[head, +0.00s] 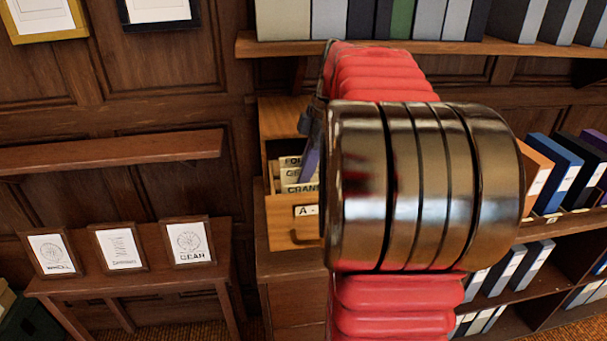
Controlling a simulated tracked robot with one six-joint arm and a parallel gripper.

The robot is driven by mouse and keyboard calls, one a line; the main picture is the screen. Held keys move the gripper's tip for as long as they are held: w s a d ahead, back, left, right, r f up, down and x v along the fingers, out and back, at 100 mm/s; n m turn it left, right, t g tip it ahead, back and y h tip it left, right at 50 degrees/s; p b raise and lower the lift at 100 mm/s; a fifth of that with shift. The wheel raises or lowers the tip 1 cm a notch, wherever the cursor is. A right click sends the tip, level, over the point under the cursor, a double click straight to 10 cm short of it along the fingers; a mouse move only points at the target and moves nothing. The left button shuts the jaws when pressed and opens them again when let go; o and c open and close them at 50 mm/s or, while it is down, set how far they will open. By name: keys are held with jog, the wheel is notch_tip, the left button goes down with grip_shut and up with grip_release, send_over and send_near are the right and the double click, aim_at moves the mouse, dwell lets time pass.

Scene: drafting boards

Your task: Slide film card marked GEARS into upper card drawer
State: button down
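An open wooden card drawer (281,228) sticks out of a cabinet, left of the middle, with a label starting "A -" on its front. Inside it stand several divider tabs (302,188); the lowest reads "CRAN", and those behind begin "FO" and "G". A thin bluish-purple piece (311,161) stands tilted above the drawer's right part; I cannot tell whether it is the GEARS film card. My gripper (309,124) shows only as a dark edge beside this piece, over the drawer. My red and metal arm hides the rest, including the fingertips and the drawer's right side.
A low wooden table (130,275) at lower left bears three framed pictures, one reading "GEAR" (193,241). A bare wall shelf (110,151) is above it. Binders fill the top shelf (470,47) and the right shelves.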

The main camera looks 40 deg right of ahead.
jog(key=c, duration=1.9)
grip_release()
jog(key=shift+o, duration=0.2)
jog(key=v, duration=1.3)
jog(key=shift+d+r, duration=0.2)
jog(key=shift+r, duration=0.1)
jog(key=shift+s, duration=0.15)
